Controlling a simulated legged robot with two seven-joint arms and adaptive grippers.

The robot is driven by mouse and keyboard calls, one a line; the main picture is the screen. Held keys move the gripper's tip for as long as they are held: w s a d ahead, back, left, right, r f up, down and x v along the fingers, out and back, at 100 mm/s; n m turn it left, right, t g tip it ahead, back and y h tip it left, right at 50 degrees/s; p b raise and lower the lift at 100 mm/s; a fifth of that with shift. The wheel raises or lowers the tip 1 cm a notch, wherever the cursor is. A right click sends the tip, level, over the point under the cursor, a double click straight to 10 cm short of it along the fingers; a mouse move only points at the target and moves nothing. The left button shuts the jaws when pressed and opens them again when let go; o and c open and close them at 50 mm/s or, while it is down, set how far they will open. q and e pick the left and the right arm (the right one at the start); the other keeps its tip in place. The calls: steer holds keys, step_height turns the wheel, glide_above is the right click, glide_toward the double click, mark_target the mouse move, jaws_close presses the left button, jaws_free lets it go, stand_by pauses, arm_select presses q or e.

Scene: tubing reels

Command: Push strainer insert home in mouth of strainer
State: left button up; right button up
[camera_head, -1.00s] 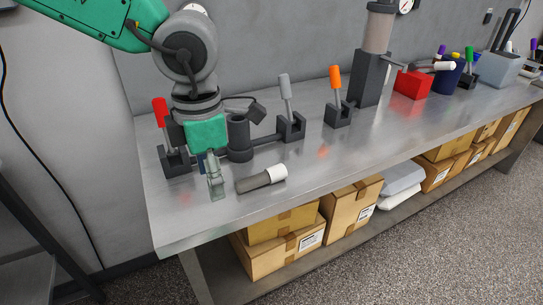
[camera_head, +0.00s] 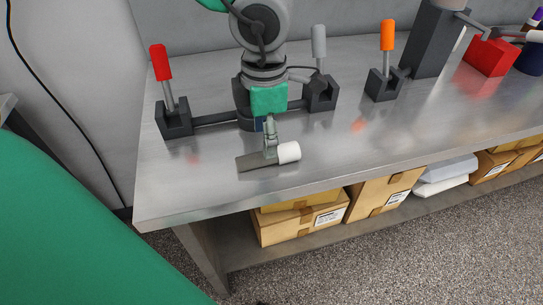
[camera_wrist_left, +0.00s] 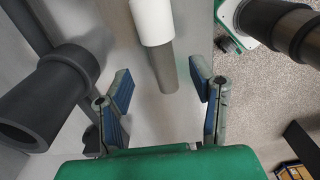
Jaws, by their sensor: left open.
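The strainer insert, a grey rod (camera_head: 258,162) with a white end, lies on the bench near its front edge. In the left wrist view its grey part (camera_wrist_left: 168,72) points into the gap between my fingers. My left gripper (camera_head: 270,152) is open above the insert, with a blue-padded finger on each side in the wrist view (camera_wrist_left: 166,92); nothing is gripped. The strainer looks to be the dark pipe fitting (camera_head: 241,95) behind the gripper, mostly hidden by it. Its dark open mouth (camera_wrist_left: 22,132) shows at left in the wrist view. My right gripper is out of view.
A red-handled valve (camera_head: 174,117) stands left of the fitting and a grey-handled valve (camera_head: 320,92) right of it. An orange-handled valve (camera_head: 384,84) stands farther right. The bench front (camera_head: 350,150) is clear right of the insert. Boxes (camera_head: 300,222) sit below.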

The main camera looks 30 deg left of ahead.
mark_target(288, 152)
arm_select(q)
steer(key=shift+d+f, duration=0.2)
steer(key=shift+d, duration=0.15)
steer(key=shift+s+d+f, duration=0.1)
steer(key=shift+d+f, duration=0.15)
steer(key=f, duration=0.1)
steer(key=f+b, duration=0.1)
steer(key=f, duration=0.1)
steer(key=a+f+b, duration=0.1)
steer(key=shift+w+f, duration=0.25)
steer(key=shift+f, duration=0.05)
steer(key=shift+a, duration=0.35)
steer(key=shift+d, duration=0.1)
steer(key=shift+d+r, duration=0.1)
steer(key=shift+d, duration=0.35)
jaws_close()
steer(key=shift+d, duration=0.2)
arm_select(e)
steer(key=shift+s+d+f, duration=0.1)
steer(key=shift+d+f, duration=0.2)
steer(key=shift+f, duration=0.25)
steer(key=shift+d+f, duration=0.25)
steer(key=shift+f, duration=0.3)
